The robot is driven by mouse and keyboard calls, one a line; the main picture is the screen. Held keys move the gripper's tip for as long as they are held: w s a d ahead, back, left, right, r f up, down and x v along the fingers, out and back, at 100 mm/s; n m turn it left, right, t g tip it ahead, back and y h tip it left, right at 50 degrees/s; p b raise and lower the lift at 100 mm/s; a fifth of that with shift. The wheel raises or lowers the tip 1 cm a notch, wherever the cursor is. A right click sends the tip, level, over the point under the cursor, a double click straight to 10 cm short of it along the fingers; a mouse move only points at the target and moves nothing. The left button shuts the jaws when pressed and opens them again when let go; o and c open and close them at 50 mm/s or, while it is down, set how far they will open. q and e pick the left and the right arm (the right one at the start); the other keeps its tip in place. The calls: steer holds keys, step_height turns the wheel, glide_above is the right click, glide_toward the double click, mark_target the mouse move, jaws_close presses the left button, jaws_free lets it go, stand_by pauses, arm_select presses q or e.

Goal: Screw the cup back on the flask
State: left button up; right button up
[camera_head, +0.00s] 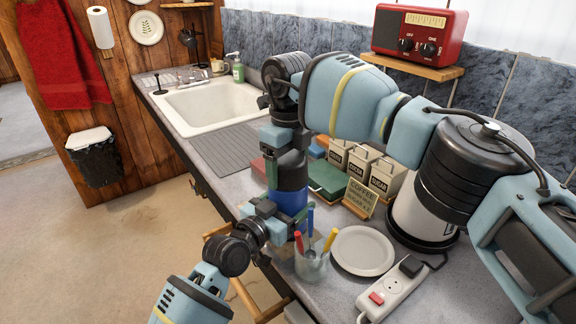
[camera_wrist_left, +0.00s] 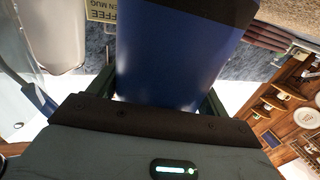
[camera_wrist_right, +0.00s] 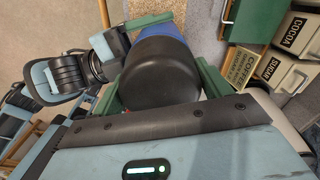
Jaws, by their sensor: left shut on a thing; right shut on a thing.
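The blue flask (camera_head: 289,201) stands upright over the counter, partly hidden by my grippers. My left gripper (camera_head: 283,214) is shut around its lower body; the blue wall fills the left wrist view (camera_wrist_left: 170,60) between the fingers. The black cup (camera_head: 290,168) sits at the flask's top, in line with it. My right gripper (camera_head: 285,145) comes from above and is shut on the cup, whose rounded dark end shows in the right wrist view (camera_wrist_right: 160,75). I cannot tell whether the thread is engaged or how tight it is.
A glass with colored stirrers (camera_head: 312,262), a white plate (camera_head: 363,251) and a power strip (camera_head: 392,290) are close in front. Canisters (camera_head: 386,177), a green box (camera_head: 327,180) and a coffee sign (camera_head: 359,198) stand behind. The drainboard (camera_head: 228,150) by the sink is clear.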

steer(key=m, duration=0.7)
steer(key=shift+m, duration=0.4)
steer(key=o, duration=1.1)
steer(key=shift+r, duration=3.75)
arm_select(q)
steer(key=o, duration=1.9)
